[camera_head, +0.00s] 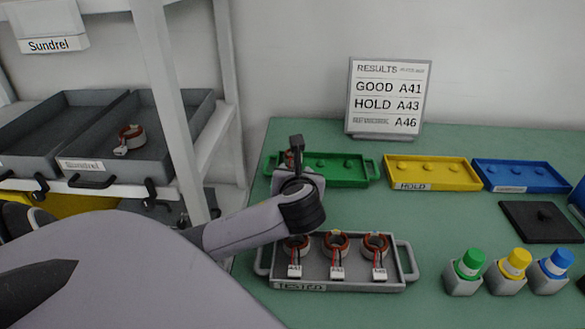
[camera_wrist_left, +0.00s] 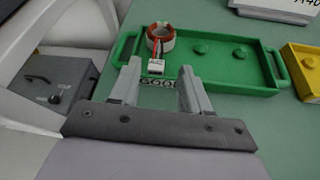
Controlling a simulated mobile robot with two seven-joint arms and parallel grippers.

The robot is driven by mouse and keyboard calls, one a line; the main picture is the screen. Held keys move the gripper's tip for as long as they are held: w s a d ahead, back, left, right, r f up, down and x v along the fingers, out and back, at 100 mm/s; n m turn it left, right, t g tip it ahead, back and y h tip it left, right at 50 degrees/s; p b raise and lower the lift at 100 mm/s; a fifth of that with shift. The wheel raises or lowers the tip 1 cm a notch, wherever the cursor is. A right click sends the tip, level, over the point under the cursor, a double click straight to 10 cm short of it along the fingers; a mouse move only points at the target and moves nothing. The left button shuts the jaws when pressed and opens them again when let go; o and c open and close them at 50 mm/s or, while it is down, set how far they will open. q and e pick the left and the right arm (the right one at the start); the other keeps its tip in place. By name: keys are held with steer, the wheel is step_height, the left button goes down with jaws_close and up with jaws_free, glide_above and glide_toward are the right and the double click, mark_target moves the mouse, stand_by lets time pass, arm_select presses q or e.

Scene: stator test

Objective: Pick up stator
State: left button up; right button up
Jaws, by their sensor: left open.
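My left gripper (camera_head: 296,158) is over the left end of the green tray (camera_head: 336,170). A stator (camera_wrist_left: 160,38), a ring with red and white parts, red leads and a white tag, sits at the left end of the green tray (camera_wrist_left: 235,80), just beyond the fingertips. In the head view the gripper mostly hides it. Three more tagged stators (camera_head: 336,242) sit in a row in the grey tray (camera_head: 398,262). Another stator (camera_head: 131,137) lies in a shelf bin. My right gripper is not in view.
A yellow HOLD tray (camera_head: 432,186) and a blue tray (camera_head: 520,189) stand right of the green one. A results sign (camera_head: 388,97) stands behind. A shelf post (camera_head: 165,90) rises at left.

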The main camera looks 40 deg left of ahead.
mark_target(293, 164)
arm_select(q)
steer(key=b+x, duration=0.1)
steer(key=x, duration=0.5)
steer(key=shift+w+a, duration=0.2)
jaws_close()
